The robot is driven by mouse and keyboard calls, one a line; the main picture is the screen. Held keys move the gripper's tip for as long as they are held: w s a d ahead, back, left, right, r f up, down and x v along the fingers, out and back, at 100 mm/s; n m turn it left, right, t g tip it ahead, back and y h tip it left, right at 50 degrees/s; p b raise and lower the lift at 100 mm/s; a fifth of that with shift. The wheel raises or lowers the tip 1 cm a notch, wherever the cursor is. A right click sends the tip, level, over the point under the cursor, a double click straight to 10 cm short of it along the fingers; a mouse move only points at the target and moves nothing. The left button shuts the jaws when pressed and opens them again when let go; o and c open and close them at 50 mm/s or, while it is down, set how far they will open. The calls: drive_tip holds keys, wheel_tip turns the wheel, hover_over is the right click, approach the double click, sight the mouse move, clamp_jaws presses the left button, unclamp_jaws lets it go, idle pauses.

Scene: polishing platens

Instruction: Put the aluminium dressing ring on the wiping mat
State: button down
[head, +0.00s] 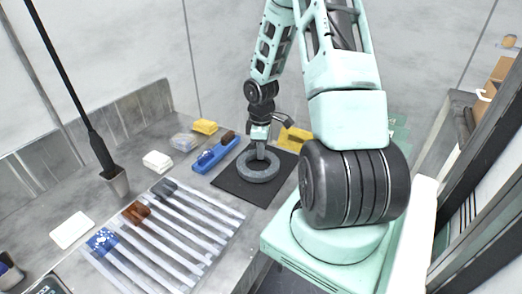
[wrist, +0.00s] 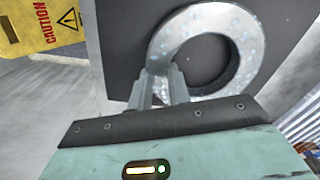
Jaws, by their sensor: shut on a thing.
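The aluminium dressing ring (head: 258,172) is a grey speckled ring over the dark wiping mat (head: 229,184) in the head view. The ring (wrist: 243,40) also shows close up in the wrist view, with the dark mat (wrist: 118,38) behind it and through its hole. My gripper (head: 261,152) is shut on the near part of the ring's wall. Its fingers (wrist: 160,85) grip the ring's lower left side in the wrist view. I cannot tell whether the ring touches the mat or hangs just above it.
A blue tray (head: 216,154) with brown and blue items lies left of the mat. Yellow blocks (head: 204,127) stand behind it, and a yellow caution sign (wrist: 38,25) stands beside the mat. A striped rack (head: 190,235) with several blocks lies front left.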

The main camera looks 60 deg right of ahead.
drive_tip(key=shift+f, duration=0.25)
drive_tip(key=c, duration=1.3)
unclamp_jaws()
wheel_tip(320, 180, up, 12)
drive_tip(key=p, duration=0.1)
drive_tip(key=shift+r, duration=0.15)
drive_tip(key=w+a+r+n, duration=0.1)
drive_tip(key=a+r, duration=0.1)
drive_tip(key=a, duration=1.1)
drive_tip(key=a+r, duration=0.3)
drive_tip(key=a, duration=1.1)
drive_tip(key=s+a+r+n, duration=0.1)
drive_tip(key=s+a+r, duration=0.1)
drive_tip(key=s+a, duration=1.3)
drive_tip(key=shift+a+r+y, duration=0.2)
drive_tip(key=shift+a+y, duration=0.1)
drive_tip(key=shift+a, duration=0.05)
